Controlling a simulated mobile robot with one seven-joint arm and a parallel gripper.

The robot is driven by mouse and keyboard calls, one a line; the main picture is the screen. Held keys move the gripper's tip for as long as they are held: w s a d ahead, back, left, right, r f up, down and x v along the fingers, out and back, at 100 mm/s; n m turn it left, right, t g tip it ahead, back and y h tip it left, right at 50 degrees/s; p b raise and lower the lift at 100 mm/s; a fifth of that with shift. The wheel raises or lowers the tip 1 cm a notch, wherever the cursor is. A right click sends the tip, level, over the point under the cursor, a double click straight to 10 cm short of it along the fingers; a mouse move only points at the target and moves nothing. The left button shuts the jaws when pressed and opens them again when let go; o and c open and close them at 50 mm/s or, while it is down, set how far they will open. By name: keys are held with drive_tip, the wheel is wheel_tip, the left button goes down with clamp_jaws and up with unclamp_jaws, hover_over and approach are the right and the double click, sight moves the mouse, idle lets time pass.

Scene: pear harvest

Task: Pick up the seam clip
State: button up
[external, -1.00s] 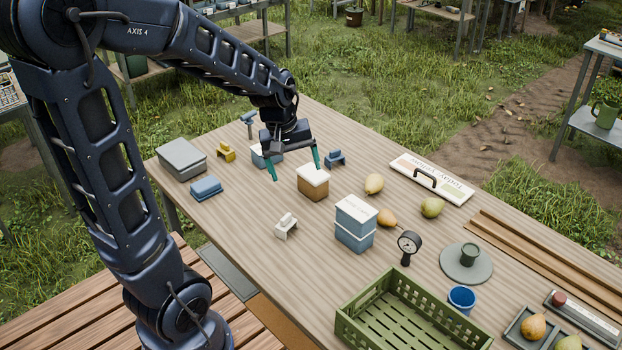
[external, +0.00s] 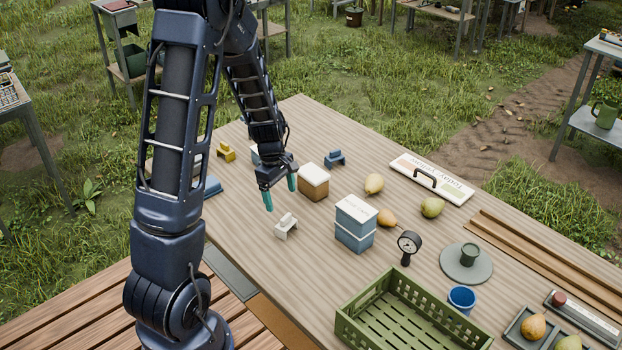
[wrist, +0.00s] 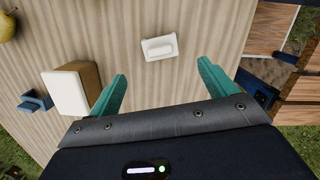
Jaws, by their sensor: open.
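A small white clip-like piece (external: 286,226) stands on the wooden table; it also shows in the wrist view (wrist: 159,48), just beyond the fingertips and roughly between them. A similar yellow piece (external: 226,151) and a blue one (external: 335,158) stand further back; the blue one shows at the left of the wrist view (wrist: 34,101). I cannot tell by name which is the seam clip. My gripper (external: 280,193) is open and empty, teal fingers pointing down, above the table just behind the white piece and apart from it.
A tan box with a white lid (external: 313,187) stands close right of my gripper. A blue-and-white box (external: 355,232) stands right of the white piece. A green crate (external: 352,328) is at the front, with pears (external: 374,184) and a gauge (external: 408,246) beyond. Table left of the crate is clear.

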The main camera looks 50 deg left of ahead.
sight(285, 216)
drive_tip(key=shift+w+d+f, duration=0.1)
drive_tip(key=shift+d+f, duration=0.15)
drive_tip(key=shift+f, duration=1.4)
drive_tip(key=shift+d+f, duration=0.3)
drive_tip(key=shift+f, duration=1.35)
drive_tip(key=shift+w+d+f, duration=0.1)
drive_tip(key=shift+d+f, duration=0.15)
drive_tip(key=shift+f, duration=1.4)
drive_tip(key=c, duration=1)
drive_tip(key=shift+r, duration=0.1)
drive_tip(key=shift+c, duration=0.2)
